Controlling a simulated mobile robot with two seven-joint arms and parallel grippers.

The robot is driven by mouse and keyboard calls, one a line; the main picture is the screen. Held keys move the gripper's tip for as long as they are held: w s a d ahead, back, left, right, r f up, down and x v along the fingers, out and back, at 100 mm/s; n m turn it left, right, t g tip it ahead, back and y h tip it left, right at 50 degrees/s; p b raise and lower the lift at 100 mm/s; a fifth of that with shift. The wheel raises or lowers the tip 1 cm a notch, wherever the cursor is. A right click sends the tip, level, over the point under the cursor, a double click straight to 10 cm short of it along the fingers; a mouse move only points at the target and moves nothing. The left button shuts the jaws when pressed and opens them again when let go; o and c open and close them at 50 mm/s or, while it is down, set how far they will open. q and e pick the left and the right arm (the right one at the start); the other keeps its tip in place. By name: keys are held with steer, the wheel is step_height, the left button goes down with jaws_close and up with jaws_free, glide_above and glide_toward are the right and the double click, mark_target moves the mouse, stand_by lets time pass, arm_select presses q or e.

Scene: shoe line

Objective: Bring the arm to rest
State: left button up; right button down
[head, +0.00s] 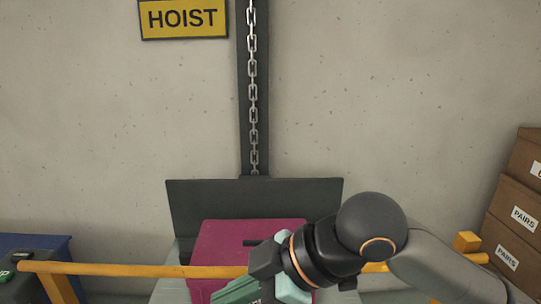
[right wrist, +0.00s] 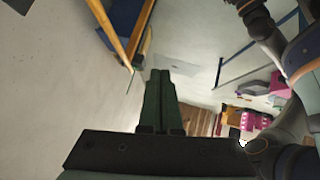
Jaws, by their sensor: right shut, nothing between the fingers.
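My right arm reaches in from the right in the head view. Its right gripper (head: 236,291) is low in the middle, in front of a magenta box (head: 222,236), and hides part of it. In the right wrist view the green fingers of the right gripper (right wrist: 160,78) lie together, with nothing between them. The fingertips are over bare floor in that view. My left gripper is in neither view.
A yellow rail (head: 130,270) crosses in front of the hoist platform. The hoist has a dark back plate (head: 190,203) and a hanging chain (head: 253,95). Cardboard boxes (head: 518,212) stand at right, and a blue container (head: 45,247) at left.

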steer(key=w+f+m+t+y, duration=0.3)
steer(key=w+f+m+t, duration=0.1)
steer(key=w+f+m, duration=0.4)
steer(key=w+d+f+m+t+h, duration=0.1)
steer(key=d+f+m+t, duration=0.15)
steer(key=f, duration=0.45)
steer(key=w+d+f+m+t+h, duration=0.1)
steer(key=d+f+m+h, duration=0.2)
steer(key=f, duration=0.4)
steer(key=s+d+f+m+h, duration=0.3)
steer(key=s+d+f+h, duration=0.3)
steer(key=s+d+f, duration=1.1)
step_height(320, 180, down, 4)
steer(key=shift+s+r+m, duration=0.2)
steer(key=shift+s+m, duration=0.1)
steer(key=shift+m, duration=0.05)
